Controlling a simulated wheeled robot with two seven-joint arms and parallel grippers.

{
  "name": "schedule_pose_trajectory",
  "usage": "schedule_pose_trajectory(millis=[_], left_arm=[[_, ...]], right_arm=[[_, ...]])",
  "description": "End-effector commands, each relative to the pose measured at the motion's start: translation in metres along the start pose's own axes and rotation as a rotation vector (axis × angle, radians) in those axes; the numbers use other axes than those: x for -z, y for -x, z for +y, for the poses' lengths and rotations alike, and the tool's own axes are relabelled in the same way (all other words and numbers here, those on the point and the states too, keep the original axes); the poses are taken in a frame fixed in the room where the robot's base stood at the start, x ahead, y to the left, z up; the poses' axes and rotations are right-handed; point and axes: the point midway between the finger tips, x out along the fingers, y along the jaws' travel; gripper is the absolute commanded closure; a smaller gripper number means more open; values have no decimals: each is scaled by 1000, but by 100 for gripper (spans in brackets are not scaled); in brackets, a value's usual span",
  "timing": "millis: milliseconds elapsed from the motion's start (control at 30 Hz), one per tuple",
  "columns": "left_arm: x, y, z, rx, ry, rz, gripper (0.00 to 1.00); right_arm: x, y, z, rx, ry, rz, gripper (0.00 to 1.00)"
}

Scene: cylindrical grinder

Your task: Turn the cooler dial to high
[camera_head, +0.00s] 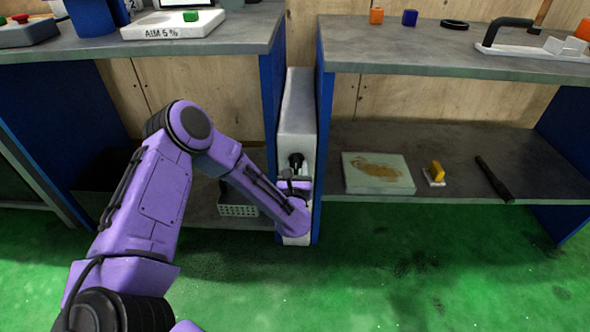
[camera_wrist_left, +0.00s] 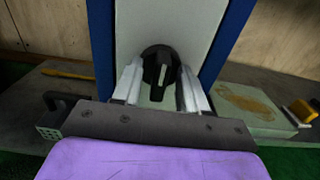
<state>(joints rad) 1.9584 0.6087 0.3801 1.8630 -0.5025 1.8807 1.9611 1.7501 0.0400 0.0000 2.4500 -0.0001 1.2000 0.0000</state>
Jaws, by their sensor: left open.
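The cooler (camera_head: 297,110) is a narrow pale grey box standing between the two workbenches. Its black round dial (camera_head: 296,159) is on its front face. In the left wrist view the dial (camera_wrist_left: 161,60) has a raised grip with a light mark that runs nearly upright in the picture. My left gripper (camera_head: 294,176) is at the cooler front, just below the dial. In the left wrist view my left gripper (camera_wrist_left: 160,84) is open, with one finger on each side of the dial. I cannot tell whether the fingers touch it. The setting labels cannot be read. My right gripper is out of view.
Blue bench panels (camera_head: 322,140) stand close on both sides of the cooler. The right lower shelf (camera_head: 450,145) holds a stained pale block (camera_head: 378,173), a yellow-handled item (camera_head: 436,172) and a dark bar (camera_head: 494,179). The green floor in front is clear.

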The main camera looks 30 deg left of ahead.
Motion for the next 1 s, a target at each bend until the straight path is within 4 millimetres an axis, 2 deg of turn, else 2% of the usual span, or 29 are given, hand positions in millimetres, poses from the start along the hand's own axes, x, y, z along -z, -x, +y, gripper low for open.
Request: schedule_pose_trajectory(millis=[67,133,200,233,667,1000], left_arm=[[0,0,0,0,0,0,57],[0,0,0,0,-1,0,74],[0,0,0,0,-1,1,96],[0,0,0,0,-1,1,100],[-1,-1,2,-4,-14,-2,100],[-2,-1,1,-7,-184,-4,100]], right_arm=[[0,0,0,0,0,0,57],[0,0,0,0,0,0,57],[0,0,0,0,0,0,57],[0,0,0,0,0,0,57],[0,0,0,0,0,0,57],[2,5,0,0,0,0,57]])
